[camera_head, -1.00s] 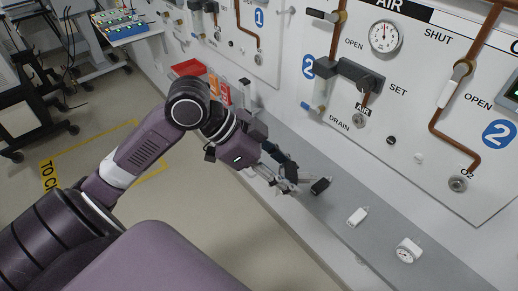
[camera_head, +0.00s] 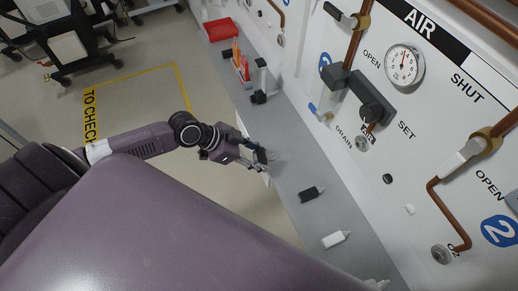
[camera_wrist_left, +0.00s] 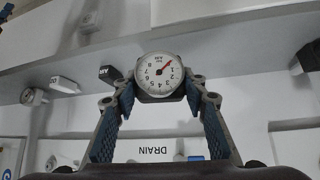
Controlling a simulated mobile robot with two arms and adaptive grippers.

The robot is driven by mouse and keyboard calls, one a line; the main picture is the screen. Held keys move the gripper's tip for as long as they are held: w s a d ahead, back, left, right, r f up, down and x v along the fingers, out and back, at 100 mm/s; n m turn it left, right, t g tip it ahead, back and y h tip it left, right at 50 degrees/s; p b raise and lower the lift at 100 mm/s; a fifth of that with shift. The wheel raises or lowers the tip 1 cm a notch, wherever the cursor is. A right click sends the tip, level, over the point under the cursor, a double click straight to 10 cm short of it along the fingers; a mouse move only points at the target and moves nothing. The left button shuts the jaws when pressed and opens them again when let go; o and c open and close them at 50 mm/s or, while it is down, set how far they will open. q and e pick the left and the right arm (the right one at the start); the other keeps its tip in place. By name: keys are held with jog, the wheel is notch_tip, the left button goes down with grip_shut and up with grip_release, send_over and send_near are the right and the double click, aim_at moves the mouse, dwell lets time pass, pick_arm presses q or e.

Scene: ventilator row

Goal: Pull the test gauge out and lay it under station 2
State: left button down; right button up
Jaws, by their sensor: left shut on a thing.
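The test gauge (camera_wrist_left: 161,76) has a round white dial with a red needle and a dark body. It sits between the fingertips of my left gripper (camera_wrist_left: 163,92) in the left wrist view. In the head view my left gripper (camera_head: 264,160) is over the front edge of the grey shelf (camera_head: 280,130), left of the black part; the gauge's dial does not show there. The blue number 2 sign (camera_head: 499,231) of station 2 is on the wall panel at the right. My right gripper is not in view.
On the shelf lie a black part (camera_head: 311,194) and a white part (camera_head: 335,240); another white item (camera_head: 377,284) is cut off at the bottom edge. A red tray (camera_head: 220,29) and a black stand (camera_head: 260,82) are farther back. Valves and copper pipes (camera_head: 445,215) jut from the wall.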

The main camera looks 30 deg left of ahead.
pick_arm(q)
jog(key=shift+f, duration=0.2)
jog(key=shift+w+d+f, duration=0.1)
jog(key=shift+w+d, duration=0.1)
jog(key=shift+w, duration=0.15)
jog(key=w+d+b, duration=0.2)
jog(key=w, duration=0.1)
jog(key=shift+w+d+f, duration=0.15)
jog(key=shift+d+f, duration=0.1)
jog(key=shift+f, duration=0.15)
jog(key=w+d+b, duration=0.1)
jog(key=w, duration=0.1)
jog(key=w+d+f+b, duration=0.1)
jog(key=d, duration=0.1)
jog(key=shift+w, duration=0.35)
jog(key=shift+w+d+f+b, duration=0.1)
jog(key=shift+w+f+b, duration=0.05)
jog(key=shift+f+b, duration=0.2)
jog(key=shift+w+d+f+b, duration=0.1)
jog(key=shift+f+b, duration=0.1)
jog(key=shift+f, duration=0.15)
jog(key=shift+f+b, duration=0.35)
jog(key=shift+f, duration=0.2)
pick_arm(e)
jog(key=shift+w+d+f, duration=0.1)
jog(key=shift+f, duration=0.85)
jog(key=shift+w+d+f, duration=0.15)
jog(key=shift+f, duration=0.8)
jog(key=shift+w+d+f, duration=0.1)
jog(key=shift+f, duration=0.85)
